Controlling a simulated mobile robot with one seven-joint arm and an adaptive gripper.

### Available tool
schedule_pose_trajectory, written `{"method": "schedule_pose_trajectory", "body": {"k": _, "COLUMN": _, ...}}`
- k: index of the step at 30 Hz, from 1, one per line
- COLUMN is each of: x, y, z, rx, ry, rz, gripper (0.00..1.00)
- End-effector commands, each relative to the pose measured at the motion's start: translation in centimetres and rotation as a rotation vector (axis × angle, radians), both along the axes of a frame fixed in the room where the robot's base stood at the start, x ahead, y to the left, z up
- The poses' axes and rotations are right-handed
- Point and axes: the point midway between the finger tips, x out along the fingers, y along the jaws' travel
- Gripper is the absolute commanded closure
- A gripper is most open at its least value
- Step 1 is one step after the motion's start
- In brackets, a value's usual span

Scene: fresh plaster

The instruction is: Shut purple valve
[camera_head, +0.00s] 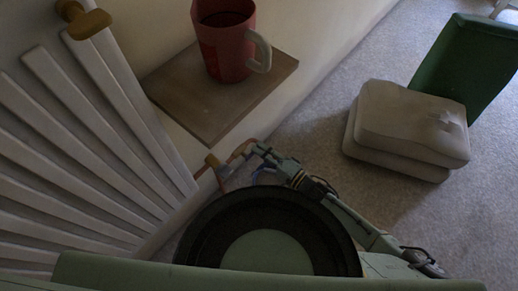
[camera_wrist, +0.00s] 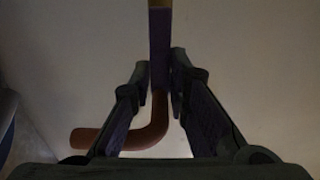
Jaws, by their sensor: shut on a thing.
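The purple valve (camera_wrist: 160,55) shows in the wrist view as a narrow upright purple bar. It has a brass-yellow part at its top edge. A copper pipe bend (camera_wrist: 152,132) runs below it and turns left. My gripper (camera_wrist: 160,88) has one finger on each side of the purple bar and is shut on it. In the head view my gripper (camera_head: 250,160) is low beside the radiator's bottom corner, by a brass fitting (camera_head: 212,160) and the copper pipe. The purple part is too small and partly covered there to make out clearly.
A white ribbed radiator (camera_head: 95,135) stands at the left with a brass knob (camera_head: 88,22) at its top. A brown wooden shelf (camera_head: 190,105) holds a red mug (camera_head: 226,45) above my gripper. A beige cushioned seat with a green back (camera_head: 410,125) stands on grey carpet at right.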

Motion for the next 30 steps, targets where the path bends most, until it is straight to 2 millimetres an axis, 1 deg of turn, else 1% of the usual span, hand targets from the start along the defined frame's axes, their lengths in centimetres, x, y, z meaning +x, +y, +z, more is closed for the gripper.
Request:
{"method": "schedule_pose_trajectory", "body": {"k": 1, "x": 0.0, "y": 0.0, "z": 0.0, "rx": 0.0, "ry": 0.0, "rz": 0.0, "gripper": 0.95}}
{"method": "schedule_pose_trajectory", "body": {"k": 3, "x": 0.0, "y": 0.0, "z": 0.0, "rx": 0.0, "ry": 0.0, "rz": 0.0, "gripper": 1.0}}
{"method": "schedule_pose_trajectory", "body": {"k": 8, "x": 0.0, "y": 0.0, "z": 0.2, "rx": -0.012, "ry": -0.016, "rz": -0.001, "gripper": 1.0}}
{"method": "schedule_pose_trajectory", "body": {"k": 11, "x": -0.2, "y": 0.0, "z": 1.1, "rx": -0.086, "ry": -0.12, "rz": -0.004, "gripper": 1.0}}
{"method": "schedule_pose_trajectory", "body": {"k": 15, "x": -0.6, "y": 0.4, "z": 2.2, "rx": -0.256, "ry": -0.353, "rz": -0.004, "gripper": 1.0}}
{"method": "schedule_pose_trajectory", "body": {"k": 18, "x": -0.8, "y": 0.6, "z": 2.7, "rx": -0.351, "ry": -0.484, "rz": -0.001, "gripper": 1.0}}
{"method": "schedule_pose_trajectory", "body": {"k": 21, "x": -0.9, "y": 0.7, "z": 2.9, "rx": -0.403, "ry": -0.554, "rz": 0.002, "gripper": 1.0}}
{"method": "schedule_pose_trajectory", "body": {"k": 30, "x": -1.0, "y": 0.7, "z": 2.8, "rx": -0.42, "ry": -0.578, "rz": 0.002, "gripper": 1.0}}
